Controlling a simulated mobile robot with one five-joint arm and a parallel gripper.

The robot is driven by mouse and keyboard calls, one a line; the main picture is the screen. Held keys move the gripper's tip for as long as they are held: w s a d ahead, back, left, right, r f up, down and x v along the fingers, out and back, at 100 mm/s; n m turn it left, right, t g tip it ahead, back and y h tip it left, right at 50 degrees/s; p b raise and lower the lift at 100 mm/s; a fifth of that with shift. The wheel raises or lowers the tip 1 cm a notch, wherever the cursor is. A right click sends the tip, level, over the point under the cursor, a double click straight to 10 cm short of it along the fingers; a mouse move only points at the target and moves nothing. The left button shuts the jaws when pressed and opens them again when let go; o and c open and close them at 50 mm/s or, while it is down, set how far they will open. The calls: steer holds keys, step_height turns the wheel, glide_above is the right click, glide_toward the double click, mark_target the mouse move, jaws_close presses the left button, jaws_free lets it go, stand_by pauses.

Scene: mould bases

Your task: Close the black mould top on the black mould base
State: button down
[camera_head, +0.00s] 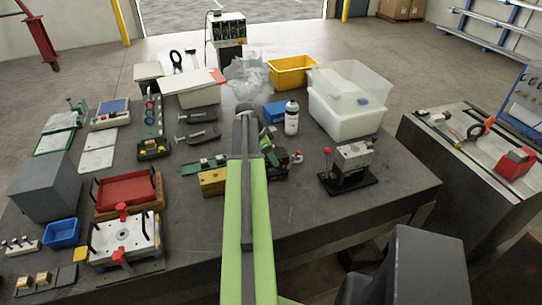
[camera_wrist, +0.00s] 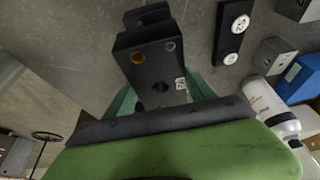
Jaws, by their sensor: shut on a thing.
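In the wrist view my gripper (camera_wrist: 161,92) has its green fingers on either side of a black block (camera_wrist: 150,62) and is shut on it. The block has a brass-ringed hole, a grey round spot, a dark hole and a small white label; I take it for the black mould top. A smaller dark piece (camera_wrist: 147,14) shows just beyond its far end; I cannot tell whether it is joined to the block or is part of the base. In the head view my arm hides most of the gripper area, where dark parts (camera_head: 278,156) show at the right. I cannot clearly identify the mould base.
A white bottle (camera_head: 291,118) and a blue box (camera_head: 275,111) stand beyond the gripper. A silver device on a black plate (camera_head: 348,183) stands to the right. A yellow block (camera_head: 212,182) lies left of my arm. The table's front right is clear.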

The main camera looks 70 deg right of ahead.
steer(key=shift+f+b, duration=1.6)
stand_by(0.6)
steer(key=shift+c, duration=1.2)
jaws_free()
steer(key=shift+r, duration=0.1)
steer(key=p+v, duration=1.6)
steer(key=v, duration=0.1)
steer(key=shift+w, duration=0.1)
